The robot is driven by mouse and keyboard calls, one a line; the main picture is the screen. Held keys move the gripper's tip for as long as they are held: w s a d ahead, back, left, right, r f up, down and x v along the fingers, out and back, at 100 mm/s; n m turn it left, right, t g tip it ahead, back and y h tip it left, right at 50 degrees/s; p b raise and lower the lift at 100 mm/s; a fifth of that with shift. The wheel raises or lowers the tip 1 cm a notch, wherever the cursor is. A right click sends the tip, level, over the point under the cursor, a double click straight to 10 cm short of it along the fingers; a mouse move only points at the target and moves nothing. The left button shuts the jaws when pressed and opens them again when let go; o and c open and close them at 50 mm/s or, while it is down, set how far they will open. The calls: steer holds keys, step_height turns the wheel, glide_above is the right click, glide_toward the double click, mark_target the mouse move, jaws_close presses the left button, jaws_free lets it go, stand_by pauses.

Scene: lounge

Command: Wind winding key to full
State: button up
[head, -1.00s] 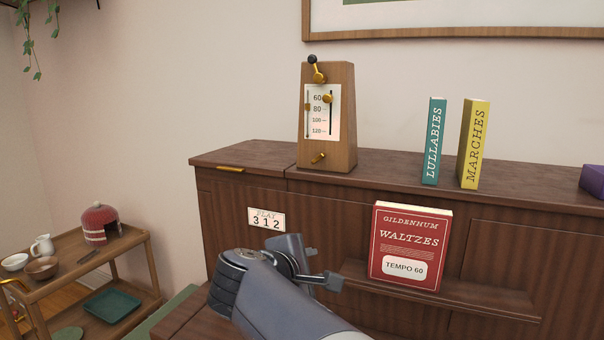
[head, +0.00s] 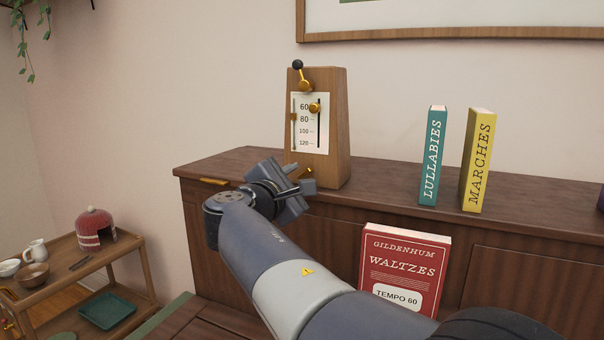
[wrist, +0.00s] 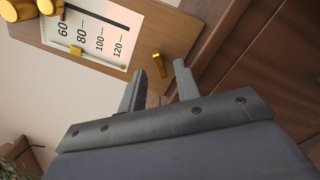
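A wooden metronome (head: 337,140) with a white tempo scale stands on the cabinet top. A small gold key (wrist: 158,64) sticks out low on its front; in the head view it is mostly hidden behind my gripper. My gripper (head: 305,178) is at the metronome's foot, in front of the key. In the wrist view its two fingers are apart (wrist: 160,76), with the key seen between and just beyond the tips; I cannot tell whether they touch it. A gold crank with a black knob (head: 298,65) is at the metronome's top.
Teal "Lullabies" (head: 433,155) and yellow "Marches" (head: 478,160) books stand to the right on the cabinet (head: 387,187). The red "Waltzes" book (head: 405,262) leans on the cabinet front, partly behind my arm. A wooden cart (head: 65,282) stands at lower left.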

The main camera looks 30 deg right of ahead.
mark_target(306, 173)
steer(key=shift+x, duration=1.4)
steer(key=shift+c, duration=0.2)
jaws_close()
